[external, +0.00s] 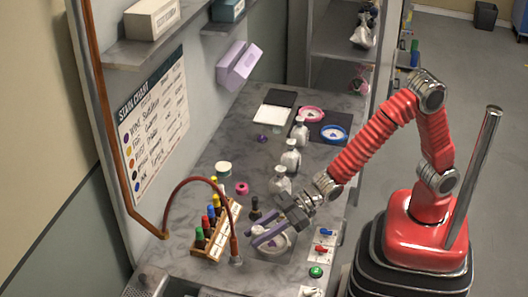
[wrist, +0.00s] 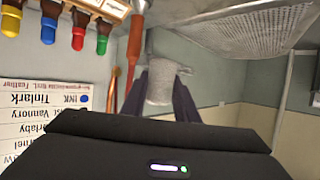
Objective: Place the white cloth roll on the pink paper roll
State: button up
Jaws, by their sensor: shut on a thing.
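My gripper (external: 258,238) has purple fingers and is shut on the white cloth roll (wrist: 162,82). In the wrist view the pale, rough-textured roll sits between the two fingers. In the external view the fingers point left, above a round pale dish at the front of the counter, and the roll is hard to tell apart from it. The pink paper roll (external: 242,187) is a small pink ring-shaped roll on the counter, behind and a little left of my gripper. It is not seen in the wrist view.
A wooden rack (external: 216,232) of coloured bottles and a curved red hose (external: 194,181) stand left of my gripper. A dark bottle (external: 256,209) and white bottles (external: 290,157) stand behind it.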

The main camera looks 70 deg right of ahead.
jog(key=w+d+r+n+g+y, duration=0.1)
jog(key=w+d+r, duration=0.1)
jog(key=w+r, duration=0.3)
jog(key=w+d+r+n+g+y, duration=0.1)
jog(key=w+d+r+n, duration=0.15)
jog(key=w, duration=0.45)
jog(key=n+g+y, duration=0.2)
jog(key=n+g, duration=0.3)
jog(key=g, duration=0.2)
send_over(242, 186)
notch_tip(242, 186, down, 7)
jog(key=shift+f, duration=0.15)
jog(key=shift+f, duration=3.1)
jog(key=shift+f, duration=1.9)
